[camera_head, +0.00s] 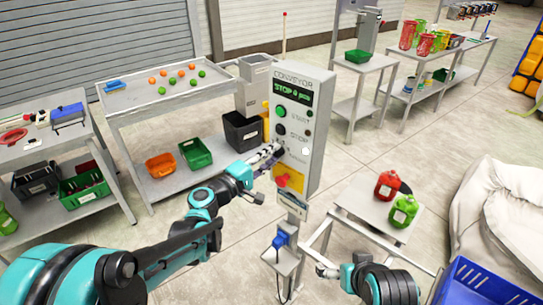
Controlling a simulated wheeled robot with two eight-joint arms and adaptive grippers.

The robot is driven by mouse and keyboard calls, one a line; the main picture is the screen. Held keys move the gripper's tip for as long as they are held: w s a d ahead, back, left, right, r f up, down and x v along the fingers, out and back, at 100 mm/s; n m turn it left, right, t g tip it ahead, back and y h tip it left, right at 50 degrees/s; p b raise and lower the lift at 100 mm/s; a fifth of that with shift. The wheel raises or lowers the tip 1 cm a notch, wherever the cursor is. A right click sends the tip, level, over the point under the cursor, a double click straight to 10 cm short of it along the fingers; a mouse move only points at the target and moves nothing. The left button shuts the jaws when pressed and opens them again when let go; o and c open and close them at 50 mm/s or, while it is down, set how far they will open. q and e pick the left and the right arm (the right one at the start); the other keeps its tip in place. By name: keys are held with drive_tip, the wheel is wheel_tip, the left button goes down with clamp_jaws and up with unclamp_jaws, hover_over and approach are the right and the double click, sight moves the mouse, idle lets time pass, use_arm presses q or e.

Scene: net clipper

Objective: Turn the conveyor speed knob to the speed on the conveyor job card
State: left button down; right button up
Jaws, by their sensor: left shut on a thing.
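The grey conveyor control cabinet (316,127) stands at the middle. My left gripper (276,152) is against the lower front panel, shut on what appears to be the speed knob, which the fingers mostly hide. A small card on a stand (292,205) is below the cabinet; its writing is too small to read, and I cannot tell whether it is the job card. My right gripper (322,270) is low, near the small table, its fingers too small to judge.
A red emergency button on a yellow plate (296,186) sits just below my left gripper. A tray table (133,112) with orange and green balls stands left. A low table (345,199) holds red and green jugs. A blue crate (463,289) is at lower right.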

use_arm(q)
drive_tip(key=c, duration=1.2)
unclamp_jaws()
drive_tip(key=v, duration=1.2)
